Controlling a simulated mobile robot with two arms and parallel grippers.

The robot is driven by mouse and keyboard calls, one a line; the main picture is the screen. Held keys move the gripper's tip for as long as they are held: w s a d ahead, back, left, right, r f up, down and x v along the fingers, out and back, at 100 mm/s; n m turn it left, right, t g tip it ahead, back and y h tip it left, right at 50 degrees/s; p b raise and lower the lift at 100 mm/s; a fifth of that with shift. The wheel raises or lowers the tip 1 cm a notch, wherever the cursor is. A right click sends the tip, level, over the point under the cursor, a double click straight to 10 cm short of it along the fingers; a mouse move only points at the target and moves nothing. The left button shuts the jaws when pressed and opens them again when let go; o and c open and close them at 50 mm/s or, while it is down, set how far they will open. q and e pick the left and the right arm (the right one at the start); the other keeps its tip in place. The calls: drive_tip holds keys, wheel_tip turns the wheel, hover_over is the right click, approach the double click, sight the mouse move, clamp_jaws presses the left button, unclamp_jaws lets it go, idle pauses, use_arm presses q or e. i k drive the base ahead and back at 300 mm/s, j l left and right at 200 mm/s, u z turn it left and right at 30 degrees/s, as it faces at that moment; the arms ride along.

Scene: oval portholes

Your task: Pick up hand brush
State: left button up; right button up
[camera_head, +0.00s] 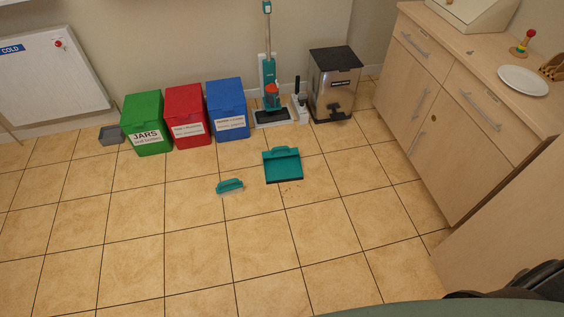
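The hand brush (230,186) is small and teal and lies on the tiled floor near the middle of the head view. A teal dustpan (283,168) lies just to its right and a little farther back, apart from it. Small dark crumbs lie on the floor by the dustpan's front edge. Neither of my grippers can be made out in this view, and nothing is touching the brush.
Green (147,128), red (188,118) and blue (228,112) bins stand along the back wall. An upright teal cleaner (269,75) and a dark-lidded bin (334,85) stand right of them. A wooden cabinet (470,125) fills the right side. Floor in front of the brush is clear.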

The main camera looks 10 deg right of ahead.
sight(224, 192)
drive_tip(key=i+l+u, duration=0.2)
drive_tip(key=u, duration=0.25)
drive_tip(key=i+l+u, duration=0.3)
drive_tip(key=u, duration=0.2)
